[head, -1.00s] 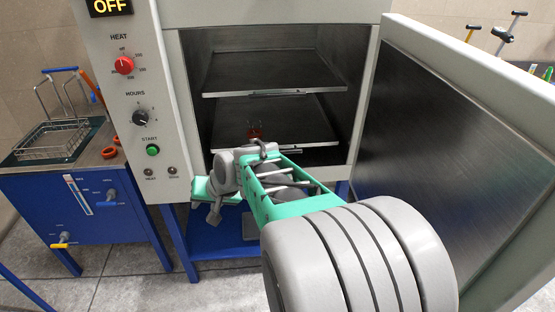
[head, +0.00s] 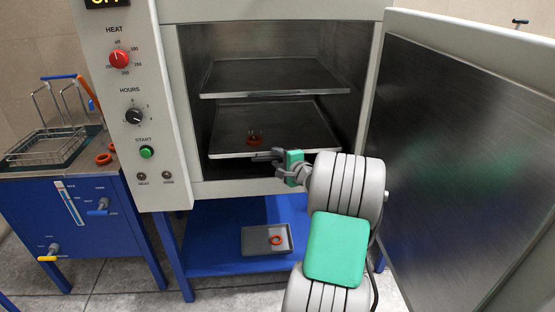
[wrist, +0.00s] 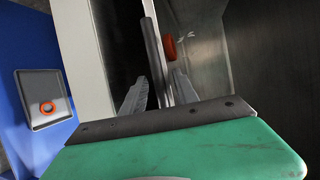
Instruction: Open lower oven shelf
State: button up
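The oven's lower shelf (head: 298,125) is a flat metal tray inside the open oven, with a small red-orange ring piece (head: 254,138) on it. In the wrist view the shelf's front edge (wrist: 152,50) runs as a narrow bar, with the red piece (wrist: 169,47) beside it. My gripper (head: 262,157) is at the front edge of this shelf, near its middle. In the wrist view my gripper's two fingers (wrist: 159,88) stand apart, with the shelf's edge bar between them. I cannot tell whether either finger touches it.
The upper shelf (head: 275,75) is just above. The oven door (head: 450,130) stands wide open on the right. A grey tray (head: 250,241) with a red ring sits on the blue stand below. A blue cabinet (head: 75,215) with a wire basket (head: 47,147) is at left.

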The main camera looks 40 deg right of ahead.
grip_shut()
jog(key=shift+f, duration=0.1)
